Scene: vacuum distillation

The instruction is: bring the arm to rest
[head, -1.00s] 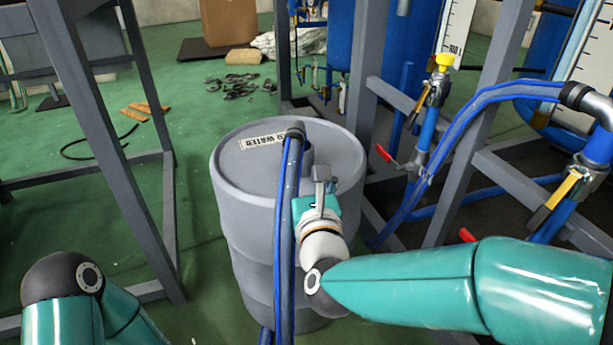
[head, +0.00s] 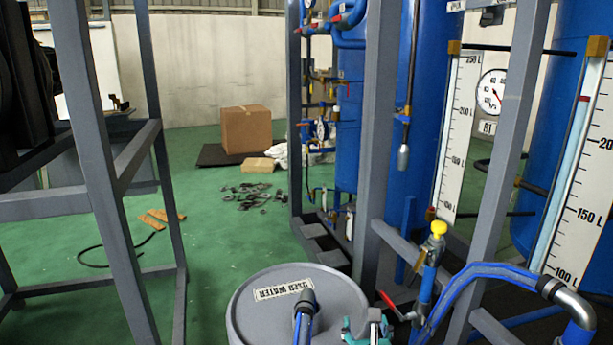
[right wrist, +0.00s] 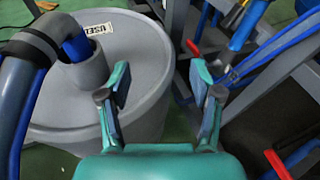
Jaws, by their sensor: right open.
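My right gripper (head: 368,328) shows at the bottom edge of the head view, by the right rim of a grey drum (head: 243,312) labelled as used water. In the right wrist view my right gripper (right wrist: 161,88) has its two fingers spread wide with nothing between them. The drum (right wrist: 150,52) lies behind and left of the fingers there. Most of my right arm is out of the head view. My left gripper is not in view.
A blue hose in a grey sleeve (head: 304,312) enters the drum top. Green floor (head: 215,240) is open at left.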

